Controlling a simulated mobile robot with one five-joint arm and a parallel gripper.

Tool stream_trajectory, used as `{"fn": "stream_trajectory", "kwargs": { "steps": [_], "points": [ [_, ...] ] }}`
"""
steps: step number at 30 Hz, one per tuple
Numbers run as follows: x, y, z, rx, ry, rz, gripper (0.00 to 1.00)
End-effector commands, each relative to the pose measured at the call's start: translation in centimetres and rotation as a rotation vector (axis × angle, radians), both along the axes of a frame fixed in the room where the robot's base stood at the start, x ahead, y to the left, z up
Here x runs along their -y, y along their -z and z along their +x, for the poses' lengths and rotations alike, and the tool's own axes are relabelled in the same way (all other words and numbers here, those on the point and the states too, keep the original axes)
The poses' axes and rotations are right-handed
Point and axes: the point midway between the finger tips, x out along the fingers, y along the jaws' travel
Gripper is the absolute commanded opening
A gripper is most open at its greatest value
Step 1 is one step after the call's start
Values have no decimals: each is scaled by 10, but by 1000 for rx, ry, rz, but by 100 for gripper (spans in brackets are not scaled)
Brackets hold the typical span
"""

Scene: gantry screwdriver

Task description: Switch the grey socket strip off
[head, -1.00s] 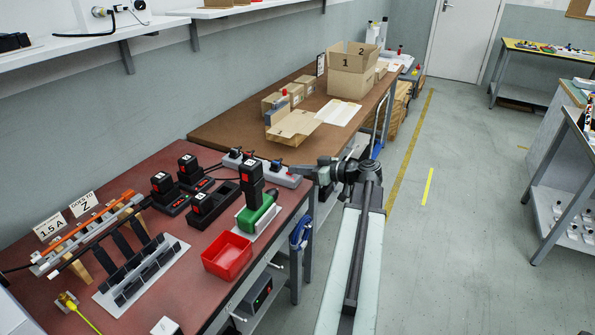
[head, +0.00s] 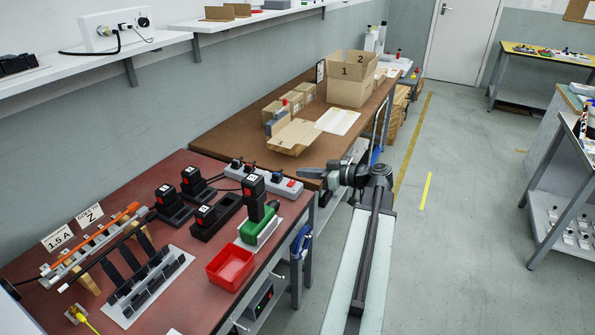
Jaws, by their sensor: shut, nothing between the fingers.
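The grey socket strip (head: 262,179) lies at the far right corner of the red-brown bench, running from left to right. Several black plugs sit in it, and a small red switch (head: 291,184) shows near its right end. Whether the switch is on or off is too small to tell. My gripper (head: 299,172) is shut and empty. It points left from my arm, and its tip appears just above and beyond the strip's right end in the picture. I cannot tell its height over the bench or whether it touches anything.
Black chargers with battery packs (head: 203,214), a green tool (head: 258,229) and a red tray (head: 231,267) stand nearer on the bench. A brown bench (head: 225,136) with cartons (head: 349,88) adjoins behind. Open floor (head: 450,240) lies to the right.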

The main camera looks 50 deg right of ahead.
Motion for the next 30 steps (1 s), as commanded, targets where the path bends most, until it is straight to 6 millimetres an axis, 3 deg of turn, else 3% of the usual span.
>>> {"fn": "stream_trajectory", "kwargs": {
  "steps": [6, 11, 30],
  "points": [
    [11, -12, -45, 1, 1, 1, 0],
    [16, -15, -62, 1, -1, 1, 0],
    [16, -15, -65, 0, -3, 1, 0]
  ]
}}
